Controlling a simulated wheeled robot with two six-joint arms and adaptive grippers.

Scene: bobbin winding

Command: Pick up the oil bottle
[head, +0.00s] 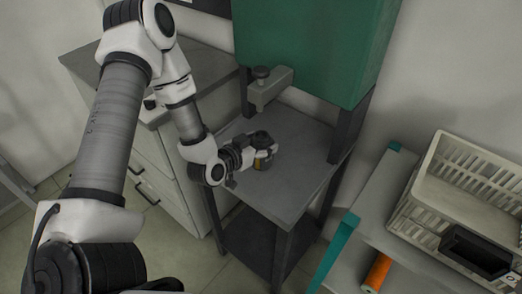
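My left arm comes in from the left, and its dark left gripper (262,151) is low over the grey table under the green cabinet. A small dark thing with a yellow patch (259,163) shows at the fingers; it may be the oil bottle, but it is mostly hidden and too small to be sure. I cannot tell whether the fingers are closed on it or only around it. My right gripper is not in view.
The grey table (300,190) is otherwise bare. A green cabinet (310,45) with a grey bracket and knob (264,85) hangs above it. At right, a shelf holds a cream basket (462,160), a black tray (478,250) and an orange roll (377,273). Drawers (165,165) stand left.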

